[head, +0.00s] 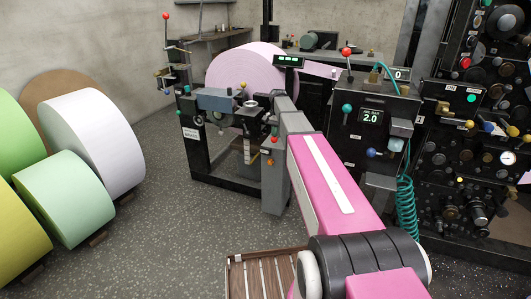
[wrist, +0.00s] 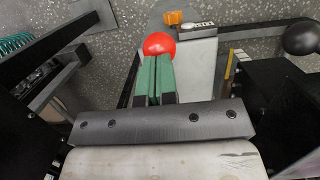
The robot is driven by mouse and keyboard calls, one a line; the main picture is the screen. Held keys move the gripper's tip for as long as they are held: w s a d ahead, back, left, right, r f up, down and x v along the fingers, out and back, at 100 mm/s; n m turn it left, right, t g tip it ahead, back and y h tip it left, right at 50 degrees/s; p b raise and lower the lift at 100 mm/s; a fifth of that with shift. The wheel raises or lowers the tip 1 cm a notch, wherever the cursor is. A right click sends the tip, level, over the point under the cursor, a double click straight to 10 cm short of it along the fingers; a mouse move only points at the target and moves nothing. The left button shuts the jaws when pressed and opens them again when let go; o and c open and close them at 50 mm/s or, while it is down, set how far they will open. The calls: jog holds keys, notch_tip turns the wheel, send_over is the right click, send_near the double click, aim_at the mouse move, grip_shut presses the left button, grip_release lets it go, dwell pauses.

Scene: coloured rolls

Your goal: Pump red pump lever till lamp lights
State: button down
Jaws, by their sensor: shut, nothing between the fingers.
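In the wrist view a round red knob (wrist: 159,44) sits right at the tips of my gripper (wrist: 157,64). The green-padded fingers are shut with nothing between them. I cannot tell whether the tips touch the knob, and its lever shaft is hidden. In the head view my pink arm reaches forward to the black machine, and my fingers are not distinguishable. One red ball lever (head: 166,15) stands upright at the machine's left, and another red ball (head: 346,52) tops the panel at right. I cannot tell which is the pump lever, nor pick out its lamp.
A large pink roll (head: 245,66) sits behind the machine. Green, white and yellow rolls stand at left, including a mint roll (head: 65,200). A dense control panel (head: 460,150) and a coiled teal hose (head: 406,210) are at right. Speckled floor (head: 185,235) is clear at centre left.

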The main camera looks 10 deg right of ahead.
aim_at(274, 140)
jog(key=shift+s+a+f, duration=0.1)
jog(key=shift+s+f, duration=0.1)
jog(key=shift+f, duration=1.05)
jog(key=shift+s+a+f, duration=0.1)
jog(key=shift+s+f, duration=0.1)
jog(key=shift+f, duration=1)
jog(key=shift+r, duration=0.2)
jog(key=shift+w+d+r, duration=0.1)
jog(key=shift+w+r, duration=0.1)
jog(key=shift+r, duration=1.05)
jog(key=shift+w+d+r, duration=0.1)
jog(key=shift+w+r, duration=0.1)
jog(key=shift+r, duration=1.05)
jog(key=shift+w+d+r, duration=0.1)
jog(key=shift+w+r, duration=0.1)
jog(key=shift+r, duration=1.05)
jog(key=shift+f, duration=0.15)
